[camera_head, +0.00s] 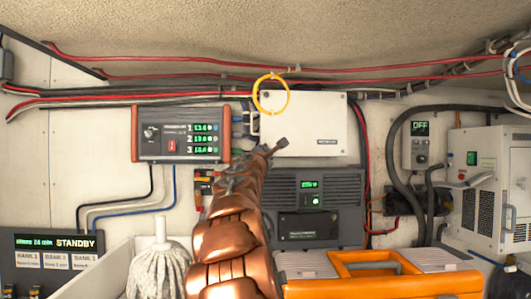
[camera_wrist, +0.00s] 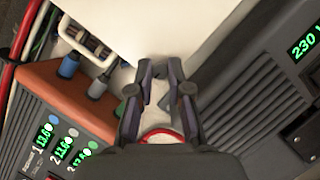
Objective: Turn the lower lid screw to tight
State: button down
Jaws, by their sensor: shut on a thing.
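The white box with its flat lid (camera_head: 318,125) is fixed to the wall at the centre of the head view. Its pale surface also fills the upper middle of the wrist view (camera_wrist: 205,35). My gripper (camera_head: 276,148) is at the lid's lower left corner, and my copper arm rises to it from below. In the wrist view my gripper (camera_wrist: 161,72) has its two dark fingers close together against the lid's edge. The fingers are shut on the lower lid screw, which they hide almost wholly. Its turn position cannot be seen.
A yellow ring (camera_head: 271,95) hangs at the lid's upper left corner. A charger panel with green digits (camera_head: 181,134) is close on the left, and a grey inverter (camera_head: 312,205) is below. Red cables (camera_head: 200,58) run above. An orange toolbox (camera_head: 375,270) stands in front.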

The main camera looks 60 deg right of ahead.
jog(key=m+p, duration=0.1)
jog(key=m+g, duration=0.1)
jog(key=m, duration=0.1)
jog(key=m+p, duration=0.1)
jog(key=shift+w+r+y+p, duration=0.1)
jog(key=shift+r+y+p, duration=0.2)
jog(key=shift+y+p, duration=0.1)
jog(key=m+g+y+p, duration=0.1)
jog(key=m, duration=0.1)
jog(key=m+p, duration=0.1)
jog(key=m, duration=0.2)
jog(key=shift+m+g+y, duration=0.3)
jog(key=shift+g+y, duration=0.1)
jog(key=shift+m, duration=0.5)
jog(key=m+y, duration=0.1)
jog(key=m, duration=0.1)
jog(key=shift+r+m+y+p, duration=0.1)
jog(key=shift+m+y+p, duration=0.3)
jog(key=shift+m+t+y, duration=0.4)
jog(key=shift+m+y, duration=0.3)
jog(key=shift+m, duration=0.7)
jog(key=c, duration=1.1)
grip_release()
